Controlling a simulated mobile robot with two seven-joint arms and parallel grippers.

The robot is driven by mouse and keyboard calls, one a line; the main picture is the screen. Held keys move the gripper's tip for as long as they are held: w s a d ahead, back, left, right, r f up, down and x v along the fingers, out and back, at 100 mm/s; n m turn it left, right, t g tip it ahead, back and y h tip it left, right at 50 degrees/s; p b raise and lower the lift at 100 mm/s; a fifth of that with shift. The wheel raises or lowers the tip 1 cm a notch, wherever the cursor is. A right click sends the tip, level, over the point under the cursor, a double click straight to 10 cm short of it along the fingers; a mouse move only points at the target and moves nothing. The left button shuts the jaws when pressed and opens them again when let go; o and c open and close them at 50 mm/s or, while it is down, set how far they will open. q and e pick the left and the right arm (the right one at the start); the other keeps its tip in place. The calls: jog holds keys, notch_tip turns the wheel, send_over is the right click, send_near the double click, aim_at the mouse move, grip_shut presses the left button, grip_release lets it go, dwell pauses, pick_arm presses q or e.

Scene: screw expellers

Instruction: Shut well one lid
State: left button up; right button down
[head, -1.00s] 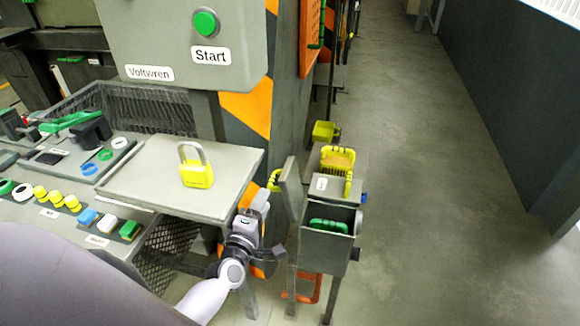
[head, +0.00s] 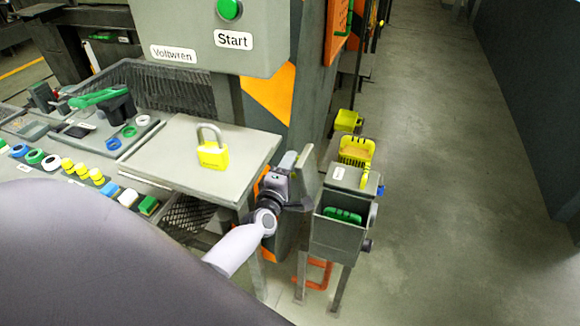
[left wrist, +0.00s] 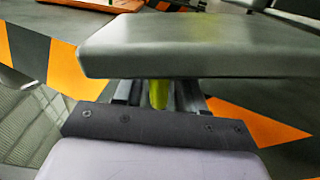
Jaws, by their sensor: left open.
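A grey box (head: 337,235) on legs stands right of the machine, with its top open and a green piece (head: 342,214) inside. Its grey lid (head: 309,178) stands up at the box's left side. My left gripper (head: 296,163) is open, close against the lid's left side; I cannot tell whether they touch. In the left wrist view a grey slab (left wrist: 200,45), apparently the lid, fills the upper part and hides the fingertips. A yellow bit (left wrist: 158,94) shows between the fingers. My right gripper is not in view.
Behind the open box is a grey labelled compartment (head: 360,181) with a yellow basket-like piece (head: 357,151). A grey shelf (head: 150,160) with a yellow padlock (head: 212,153) lies left of my gripper. The floor at right is clear.

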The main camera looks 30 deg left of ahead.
pick_arm(q)
jog(key=shift+w, duration=0.1)
grip_shut()
jog(key=shift+d, duration=0.1)
